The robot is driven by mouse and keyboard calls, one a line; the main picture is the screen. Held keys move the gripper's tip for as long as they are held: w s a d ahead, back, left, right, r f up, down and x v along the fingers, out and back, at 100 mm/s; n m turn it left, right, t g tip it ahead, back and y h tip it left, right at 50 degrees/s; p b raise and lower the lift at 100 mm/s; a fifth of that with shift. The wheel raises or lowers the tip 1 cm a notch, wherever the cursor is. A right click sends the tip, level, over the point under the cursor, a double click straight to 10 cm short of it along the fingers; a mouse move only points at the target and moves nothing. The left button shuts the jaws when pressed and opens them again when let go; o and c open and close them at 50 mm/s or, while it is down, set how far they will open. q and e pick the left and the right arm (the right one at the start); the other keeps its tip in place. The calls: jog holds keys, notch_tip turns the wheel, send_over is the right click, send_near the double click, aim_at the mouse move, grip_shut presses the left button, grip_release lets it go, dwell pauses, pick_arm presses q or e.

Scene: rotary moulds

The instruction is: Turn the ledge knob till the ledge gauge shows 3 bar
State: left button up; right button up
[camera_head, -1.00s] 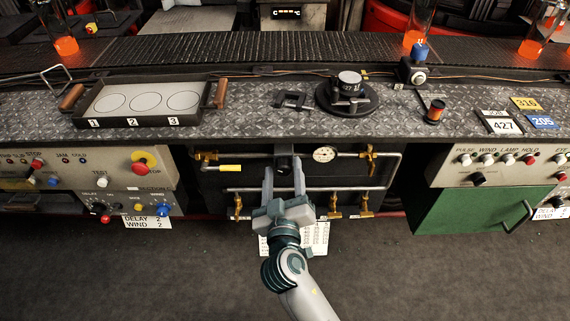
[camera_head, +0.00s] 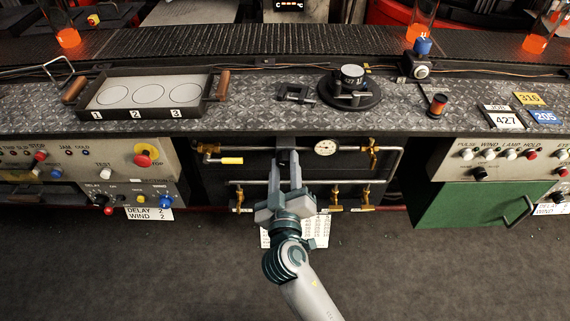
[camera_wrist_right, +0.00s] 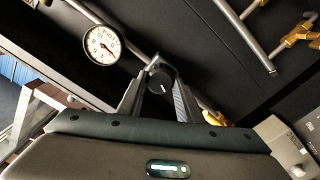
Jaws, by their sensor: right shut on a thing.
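The black ledge knob (camera_head: 286,158) sits under the ledge edge on the dark panel, with a light mark on its face in the right wrist view (camera_wrist_right: 160,76). My right gripper (camera_head: 285,164) reaches it from the front and is shut on it, one finger on each side. The round white ledge gauge (camera_head: 326,147) is just right of the knob in the head view. It also shows in the right wrist view (camera_wrist_right: 102,44), with a red needle; its figures are too small to read surely. My left gripper is not in view.
Above, the ledge holds a tray (camera_head: 150,117) and a black turntable (camera_head: 350,97). Control boxes stand on both sides.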

jog(key=shift+n, duration=0.5)
pick_arm(q)
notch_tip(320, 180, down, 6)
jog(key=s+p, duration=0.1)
jog(key=p, duration=0.1)
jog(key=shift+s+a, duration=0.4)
pick_arm(e)
jog(key=shift+n, duration=2)
jog(key=o, duration=1)
jog(key=shift+o, duration=0.2)
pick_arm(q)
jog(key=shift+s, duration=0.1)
pick_arm(e)
jog(key=shift+f, duration=0.1)
